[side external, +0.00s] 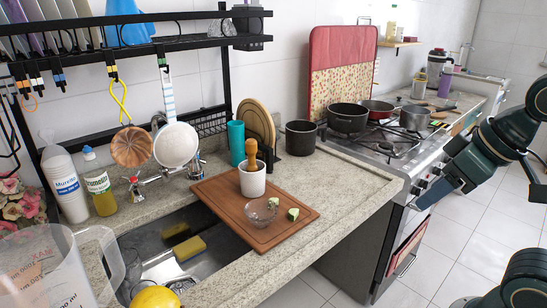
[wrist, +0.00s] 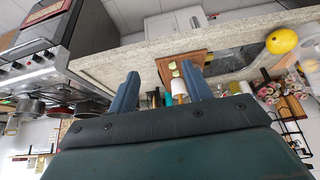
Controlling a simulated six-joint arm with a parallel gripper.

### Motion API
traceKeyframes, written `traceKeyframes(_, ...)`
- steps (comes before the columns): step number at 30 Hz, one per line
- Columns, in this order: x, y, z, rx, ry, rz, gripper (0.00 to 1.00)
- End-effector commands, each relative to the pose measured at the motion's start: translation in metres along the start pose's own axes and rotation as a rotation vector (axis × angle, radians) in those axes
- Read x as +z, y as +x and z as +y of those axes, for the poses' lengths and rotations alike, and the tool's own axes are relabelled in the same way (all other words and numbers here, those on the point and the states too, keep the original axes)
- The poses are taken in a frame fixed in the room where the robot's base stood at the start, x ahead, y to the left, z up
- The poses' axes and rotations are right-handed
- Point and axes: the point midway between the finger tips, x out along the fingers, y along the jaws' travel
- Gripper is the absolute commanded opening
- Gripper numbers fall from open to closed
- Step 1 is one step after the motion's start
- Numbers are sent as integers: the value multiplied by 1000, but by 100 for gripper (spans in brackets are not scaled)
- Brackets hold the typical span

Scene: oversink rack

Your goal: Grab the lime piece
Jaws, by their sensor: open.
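Two green-and-pale lime pieces lie on the brown cutting board (side external: 222,206) in the side view: one lime piece (side external: 293,214) near its right part, the other lime piece (side external: 273,202) just behind a small clear bowl (side external: 259,212). In the upside-down wrist view, a small lime piece (wrist: 172,66) shows on the board (wrist: 161,65), between the fingers in the picture but far beyond them. My gripper (side external: 474,196) is at the right, in front of the stove and well away from the board. In the wrist view my gripper (wrist: 161,72) is open and empty.
A white mortar with a wooden pestle (side external: 252,180) stands on the board behind the bowl. The sink (side external: 155,240) lies left, with a yellow fruit (side external: 155,297) and a clear measuring jug (side external: 60,265) in front. The stove (side external: 390,145) with pots is between counter and gripper.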

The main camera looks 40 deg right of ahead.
Motion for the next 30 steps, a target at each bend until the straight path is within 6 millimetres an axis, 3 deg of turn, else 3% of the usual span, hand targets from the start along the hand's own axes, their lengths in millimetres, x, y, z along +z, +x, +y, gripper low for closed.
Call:
traceKeyframes(11,-15,1,-5,-19,-63,-22,49)
traceKeyframes(20,-62,11,-17,-93,-276,-84,49)
traceKeyframes(30,-121,40,-26,-216,-555,-140,49)
